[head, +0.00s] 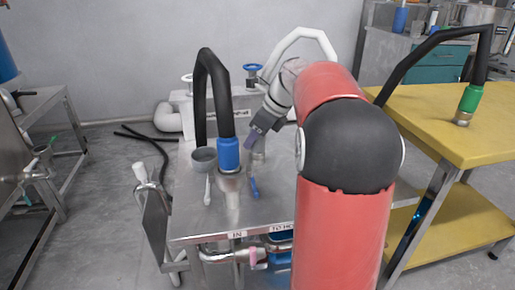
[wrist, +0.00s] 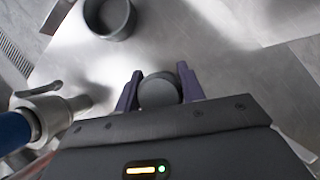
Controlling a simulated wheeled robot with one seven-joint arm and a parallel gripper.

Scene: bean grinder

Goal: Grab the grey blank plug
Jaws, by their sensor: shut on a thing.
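The grey blank plug (wrist: 160,92) shows in the wrist view as a round dark grey piece between the two purple fingers. My gripper (wrist: 159,87) is shut on it, one finger on each side. In the head view my gripper (head: 250,142) points down over the steel table, right of the blue hose connector. The plug is hard to make out there. I cannot tell whether the plug is still seated or lifted.
A grey cup (head: 203,159) stands left of the blue connector (head: 229,154) with its black hose; the cup also shows in the wrist view (wrist: 122,30). A yellow table (head: 440,110) stands right.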

